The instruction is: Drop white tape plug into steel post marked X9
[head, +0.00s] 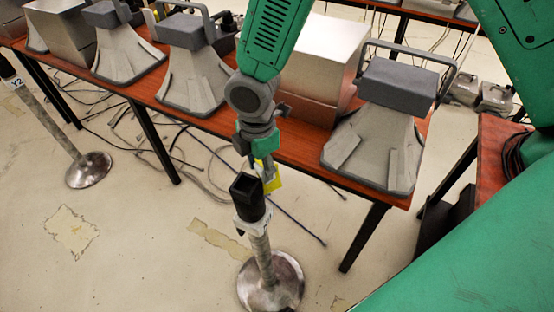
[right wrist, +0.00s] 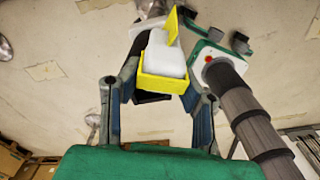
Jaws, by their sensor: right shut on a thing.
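My right gripper (head: 262,165) hangs just above and behind a steel post (head: 262,250) with a square black top (head: 248,192). It is shut on the white tape plug, a white block (right wrist: 165,55) with yellow ends. The post's white label (head: 243,226) is too small to read. I cannot tell whether the plug touches the post. My left gripper is not in view.
Another steel post (head: 55,122), labelled Y2, stands at the left. A red-brown table (head: 285,150) behind carries several grey wedge-shaped devices (head: 378,140) and metal boxes (head: 312,65). Cables (head: 215,150) lie on the floor under it. The floor at front left is clear.

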